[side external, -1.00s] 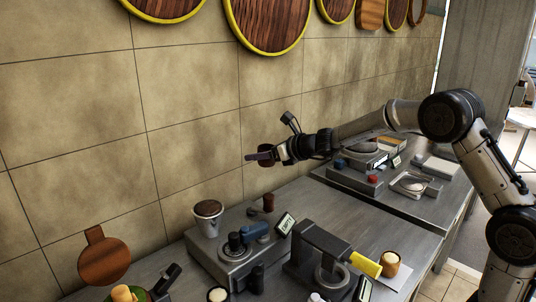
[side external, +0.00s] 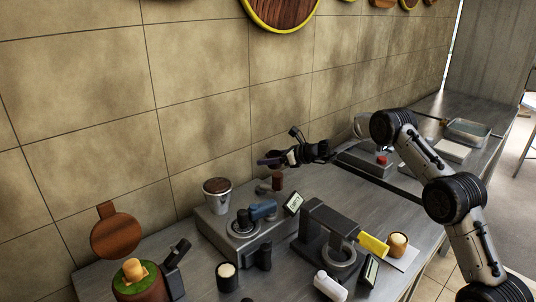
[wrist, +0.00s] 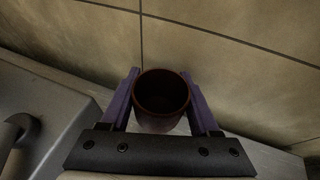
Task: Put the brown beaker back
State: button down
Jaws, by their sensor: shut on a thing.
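The brown beaker (wrist: 162,118) is between the two purple fingers of my gripper (wrist: 160,74) in the wrist view, its round dark opening facing the camera. The gripper is shut on it. In the side external view my gripper (side external: 270,161) is close to the tiled wall, above the back of the counter; the held beaker is small and dark there and hard to make out. A grey machine (side external: 218,233) stands below and in front, with a small brown cylinder (side external: 277,181) at its back right.
A steel cup with a brown top (side external: 217,196) stands by the wall on the left. The counter strip (side external: 345,190) behind the dark device looks clear.

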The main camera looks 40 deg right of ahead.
aim_at(270, 182)
dwell(0.4)
jog(key=shift+f, duration=3)
jog(key=shift+f, duration=0.6)
jog(key=shift+c, duration=0.2)
grip_release()
jog(key=shift+s, duration=0.1)
jog(key=v, duration=1.3)
jog(key=shift+s+d+r, duration=0.1)
jog(key=shift+s+r, duration=0.1)
jog(key=shift+s, duration=0.05)
